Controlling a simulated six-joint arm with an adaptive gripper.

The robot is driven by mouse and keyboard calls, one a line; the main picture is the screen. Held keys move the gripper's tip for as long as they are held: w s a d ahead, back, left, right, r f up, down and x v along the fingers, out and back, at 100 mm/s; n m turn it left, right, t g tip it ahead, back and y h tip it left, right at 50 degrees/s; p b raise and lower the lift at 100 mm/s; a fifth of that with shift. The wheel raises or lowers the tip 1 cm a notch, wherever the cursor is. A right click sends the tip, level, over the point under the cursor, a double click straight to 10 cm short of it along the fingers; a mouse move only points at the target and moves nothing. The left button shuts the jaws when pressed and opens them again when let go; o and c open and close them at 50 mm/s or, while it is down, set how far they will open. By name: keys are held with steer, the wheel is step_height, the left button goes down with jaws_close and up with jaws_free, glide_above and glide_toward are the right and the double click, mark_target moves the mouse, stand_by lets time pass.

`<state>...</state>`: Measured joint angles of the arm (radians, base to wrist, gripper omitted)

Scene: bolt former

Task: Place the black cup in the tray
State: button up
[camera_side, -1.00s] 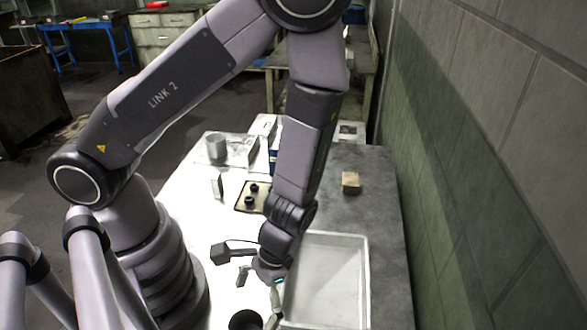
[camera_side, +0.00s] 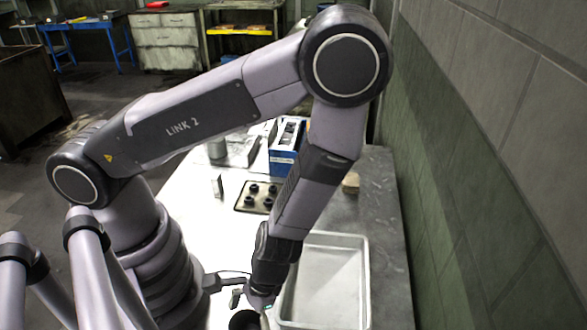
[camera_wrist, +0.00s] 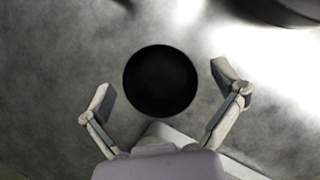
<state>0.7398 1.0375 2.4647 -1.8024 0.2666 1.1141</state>
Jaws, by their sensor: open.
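The black cup (camera_wrist: 160,82) shows from above in the wrist view as a dark round shape. It stands on the table between and slightly ahead of my open fingers, with a gap on each side. My gripper (camera_wrist: 164,88) is open and empty. In the side view the cup (camera_side: 243,321) is at the bottom edge, partly cut off, and my gripper (camera_side: 250,303) is low right over it; the fingers are partly hidden there. The metal tray (camera_side: 365,285) lies just right of my gripper, and its visible inside is empty. The tray's rim is partly hidden by my arm.
A dark plate with several small black parts (camera_side: 258,197) lies farther back on the table. A blue box (camera_side: 283,161), a grey cylinder (camera_side: 217,149) and a small block (camera_side: 351,183) stand behind. A wall runs along the right.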

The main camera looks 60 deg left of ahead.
steer(key=c, duration=1.3)
steer(key=shift+r, duration=0.1)
step_height(320, 180, up, 9)
steer(key=n+t+h, duration=0.1)
steer(key=n+h, duration=0.2)
steer(key=n, duration=0.6)
glide_above(325, 294)
steer(key=a, duration=0.1)
steer(key=f, duration=0.2)
steer(key=w+f, duration=0.1)
steer(key=f, duration=0.1)
steer(key=shift+w+a+f, duration=0.15)
steer(key=shift+a+f, duration=0.05)
steer(key=shift+f, duration=2.05)
